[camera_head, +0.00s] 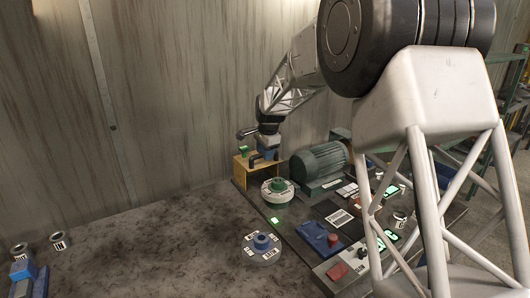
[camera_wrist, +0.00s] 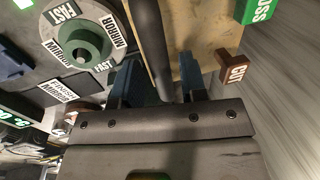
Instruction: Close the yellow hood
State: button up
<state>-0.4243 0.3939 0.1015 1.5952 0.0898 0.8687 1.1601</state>
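The yellow hood (camera_head: 242,167) is a small yellow box-like panel at the back left of the dark machine base, by the wall. In the wrist view its tan-yellow surface (camera_wrist: 207,32) lies beyond my fingers. My gripper (camera_head: 264,160) is at the hood, partly in front of it. In the wrist view my two blue fingers (camera_wrist: 158,80) stand apart on either side of a dark round bar (camera_wrist: 150,38). Gaps show between the bar and the fingers. I cannot tell whether the bar belongs to the hood.
A green dial (camera_head: 278,187) and a green motor (camera_head: 320,164) stand right of the hood. A blue dial (camera_head: 262,243), a blue block (camera_head: 318,238) and a red block (camera_head: 337,271) are nearer. A brown CUT block (camera_wrist: 232,68) is close to my right finger. The left tabletop is mostly clear.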

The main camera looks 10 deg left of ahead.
grip_shut()
jog(key=s+d, duration=0.9)
jog(key=shift+d, duration=0.15)
jog(key=shift+o, duration=0.9)
grip_release()
jog(key=shift+r, duration=0.15)
notch_tip(320, 180, up, 7)
jog(key=s+d, duration=0.1)
jog(key=shift+r, duration=0.2)
jog(key=shift+s+d, duration=0.1)
jog(key=shift+s, duration=0.05)
